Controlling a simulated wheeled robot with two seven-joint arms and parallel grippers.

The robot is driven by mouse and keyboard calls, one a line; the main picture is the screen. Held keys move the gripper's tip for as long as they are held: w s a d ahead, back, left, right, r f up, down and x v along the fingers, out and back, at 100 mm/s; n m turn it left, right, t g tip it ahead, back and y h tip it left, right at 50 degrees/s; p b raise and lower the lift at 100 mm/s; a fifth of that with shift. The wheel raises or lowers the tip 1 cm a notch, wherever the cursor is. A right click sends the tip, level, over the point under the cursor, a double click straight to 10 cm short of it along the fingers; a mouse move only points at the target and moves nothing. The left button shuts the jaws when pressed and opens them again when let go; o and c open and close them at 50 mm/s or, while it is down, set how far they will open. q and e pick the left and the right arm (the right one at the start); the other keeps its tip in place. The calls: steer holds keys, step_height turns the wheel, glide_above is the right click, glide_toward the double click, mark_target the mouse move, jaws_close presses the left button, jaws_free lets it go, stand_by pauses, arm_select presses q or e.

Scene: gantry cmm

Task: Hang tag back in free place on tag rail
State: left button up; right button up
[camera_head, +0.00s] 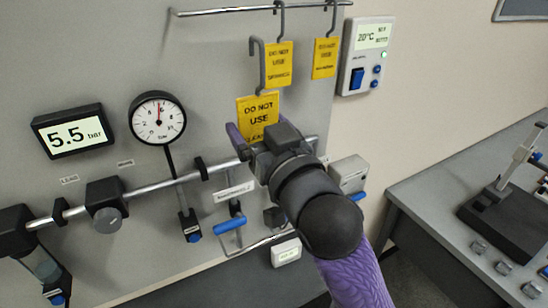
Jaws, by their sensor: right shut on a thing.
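The tag rail (222,10) is a thin metal bar along the top of the grey panel. Two yellow "DO NOT USE" tags hang from its right part: one tag (279,64) near the middle and another tag (325,58) further right. A third yellow tag (258,112) with a grey hook (262,66) is in my right gripper (244,142), which is shut on its lower part. The hook is upright, its top below the rail and apart from it in the picture. The gripper hides the tag's lower edge. My left gripper is not in view.
The rail's left part is bare. A pressure display (73,130) and a round gauge (158,117) sit on the panel at left. A pipe (150,187) with valves crosses below. A temperature box (366,56) is right of the rail, and a grey bench (440,200) stands at right.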

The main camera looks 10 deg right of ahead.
mark_target(258, 97)
steer(key=r, duration=0.1)
steer(key=r+p, duration=0.1)
steer(key=r, duration=0.1)
steer(key=r+p, duration=0.1)
steer(key=r, duration=0.1)
steer(key=shift+w+a+r, duration=0.1)
steer(key=shift+w+a, duration=0.05)
steer(key=shift+w, duration=0.1)
steer(key=shift+w+a+b, duration=0.2)
steer(key=shift+w+b, duration=0.2)
steer(key=shift+w, duration=0.15)
arm_select(q)
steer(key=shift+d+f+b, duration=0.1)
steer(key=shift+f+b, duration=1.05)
steer(key=shift+b, duration=1.45)
arm_select(e)
steer(key=w+a+f, duration=0.1)
steer(key=w+a, duration=0.1)
steer(key=w, duration=0.4)
steer(key=w+a+f, duration=0.1)
steer(key=w+a, duration=0.1)
steer(key=w, duration=0.4)
steer(key=shift+f, duration=0.25)
steer(key=o, duration=0.7)
